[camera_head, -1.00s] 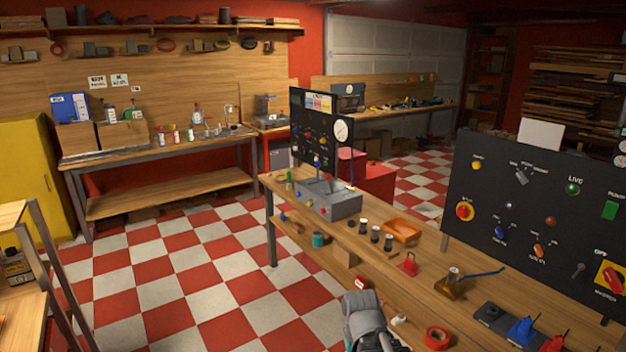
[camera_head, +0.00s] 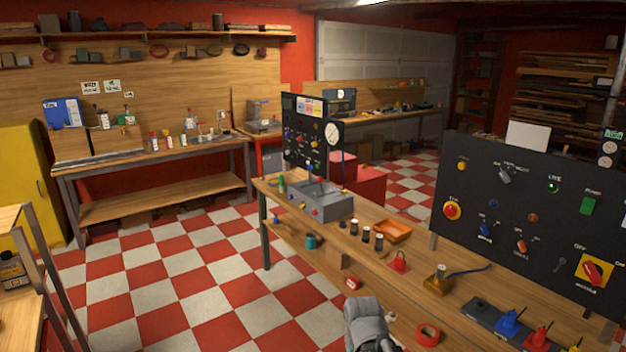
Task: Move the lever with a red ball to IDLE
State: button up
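A lever with a red ball cannot be clearly made out, and no IDLE label is readable. A grey control box (camera_head: 320,200) on the long workbench has small coloured knobs and what may be a thin lever on top. A row of levers on dark, blue and red bases (camera_head: 508,322) stands at the bench's lower right. A dark panel (camera_head: 470,215) with switches, lamps and a red-yellow rotary switch stands behind it. The grey end of my arm with my gripper (camera_head: 368,325) is at the bottom centre, in front of the bench; its fingers cannot be made out.
The long workbench (camera_head: 350,225) also carries an orange tray (camera_head: 393,231), several dark-topped cylinders, a red item (camera_head: 399,262) and a brass piece (camera_head: 438,283). A red tape roll (camera_head: 428,334) lies lower down. The checkered floor (camera_head: 180,270) left of the bench is clear.

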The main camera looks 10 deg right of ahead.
aim_at(320, 179)
jog(key=z, duration=0.1)
jog(key=i, duration=0.95)
jog(key=u, duration=0.1)
jog(key=k, duration=0.65)
jog(key=u, duration=0.35)
jog(key=i, duration=0.85)
jog(key=u, duration=0.25)
